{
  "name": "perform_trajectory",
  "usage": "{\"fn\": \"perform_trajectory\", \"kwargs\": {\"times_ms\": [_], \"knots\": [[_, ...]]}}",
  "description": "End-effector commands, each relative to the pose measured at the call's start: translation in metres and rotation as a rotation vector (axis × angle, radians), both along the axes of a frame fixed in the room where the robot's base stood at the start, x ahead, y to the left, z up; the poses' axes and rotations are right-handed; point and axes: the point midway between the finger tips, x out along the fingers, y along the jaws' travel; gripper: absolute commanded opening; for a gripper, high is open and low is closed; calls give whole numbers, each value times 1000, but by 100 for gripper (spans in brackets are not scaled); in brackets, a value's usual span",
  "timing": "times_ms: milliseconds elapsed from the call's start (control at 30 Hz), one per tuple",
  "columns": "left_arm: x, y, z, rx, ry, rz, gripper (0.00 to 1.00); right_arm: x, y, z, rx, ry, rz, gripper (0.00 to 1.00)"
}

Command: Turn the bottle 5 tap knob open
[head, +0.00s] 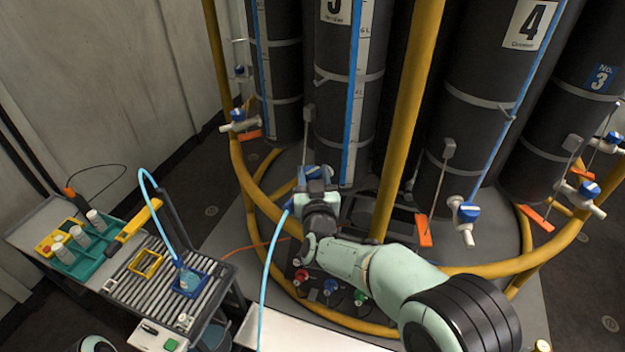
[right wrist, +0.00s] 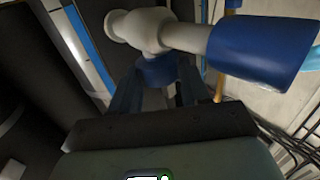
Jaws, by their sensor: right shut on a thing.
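Bottle 5 (head: 332,55) is the dark cylinder at the top middle of the head view, with its number label cut by the frame edge. My right gripper (head: 313,180) is at the tap near its foot and covers most of that tap. In the right wrist view the white tap body (right wrist: 140,30) lies across the top. Its blue knob (right wrist: 157,70) sits between the two fingers of my right gripper (right wrist: 156,92), which are shut on it. A blue sleeve (right wrist: 262,50) covers the outlet end. My left gripper is not in view.
A light-blue hose (head: 266,265) hangs below the tap. Yellow rails (head: 405,110) ring the bottles. Bottle 4 (head: 480,70) and its blue-knobbed tap (head: 467,212) stand to the right. A trolley (head: 150,275) with a tray of small bottles is at the left.

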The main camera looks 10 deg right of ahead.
Motion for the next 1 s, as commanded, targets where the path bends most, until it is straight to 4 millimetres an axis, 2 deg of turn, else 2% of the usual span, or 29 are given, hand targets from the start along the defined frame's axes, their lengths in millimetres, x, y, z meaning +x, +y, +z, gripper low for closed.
{"fn": "perform_trajectory", "kwargs": {"times_ms": [367,400,467,500,833,1000], "knots": [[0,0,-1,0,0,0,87,0,-1,1,0,0,4,15],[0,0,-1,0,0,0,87,0,-1,1,0,0,4,49],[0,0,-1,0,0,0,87,0,-1,1,0,0,4,69],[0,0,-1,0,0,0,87,0,-1,1,0,0,4,72],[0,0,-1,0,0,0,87,-3,0,1,2,0,5,72],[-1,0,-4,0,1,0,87,-26,5,0,4,0,8,72]]}}
